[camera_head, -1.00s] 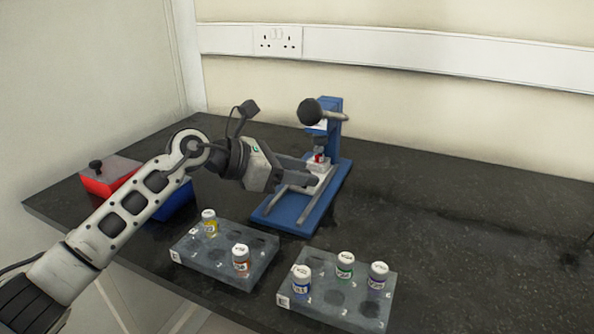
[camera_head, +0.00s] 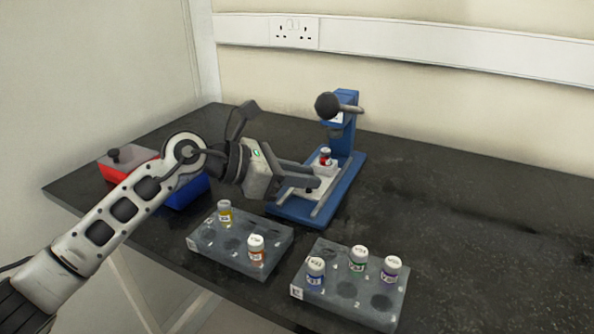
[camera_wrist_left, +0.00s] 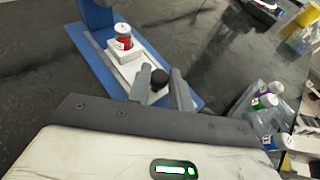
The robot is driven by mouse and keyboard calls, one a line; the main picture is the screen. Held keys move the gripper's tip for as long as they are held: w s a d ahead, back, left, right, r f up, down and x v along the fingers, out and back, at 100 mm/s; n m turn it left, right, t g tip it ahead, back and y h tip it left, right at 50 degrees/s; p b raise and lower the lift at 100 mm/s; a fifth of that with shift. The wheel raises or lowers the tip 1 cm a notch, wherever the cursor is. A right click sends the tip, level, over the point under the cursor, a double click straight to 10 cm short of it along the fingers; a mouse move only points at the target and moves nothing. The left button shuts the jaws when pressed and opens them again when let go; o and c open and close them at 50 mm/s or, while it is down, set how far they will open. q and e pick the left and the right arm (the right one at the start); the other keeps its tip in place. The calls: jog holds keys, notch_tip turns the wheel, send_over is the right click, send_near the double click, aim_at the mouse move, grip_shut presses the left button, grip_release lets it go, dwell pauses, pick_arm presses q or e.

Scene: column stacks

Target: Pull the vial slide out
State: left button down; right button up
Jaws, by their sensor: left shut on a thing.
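The white vial slide (camera_head: 331,169) sits between the rails of a blue press stand (camera_head: 351,169). A vial with red label and white cap (camera_head: 325,157) stands upright in it, in front of the press column. My left gripper (camera_head: 313,187) reaches in from the left at the slide's front end. In the left wrist view, its fingers (camera_wrist_left: 161,88) are shut about the slide's black knob (camera_wrist_left: 160,77), with the white slide (camera_wrist_left: 127,67) and red vial (camera_wrist_left: 123,40) beyond. My right gripper is not in view.
Two grey racks with capped vials, a left one (camera_head: 210,250) and a right one (camera_head: 330,301), stand in front of the stand. A red box (camera_head: 118,172) and a blue box (camera_head: 185,194) lie behind my left arm. The dark bench at right is clear.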

pick_arm(q)
jog(key=c, duration=1.3)
grip_release()
jog(key=shift+o, duration=0.2)
jog(key=shift+a, duration=0.1)
jog(key=v, duration=1.6)
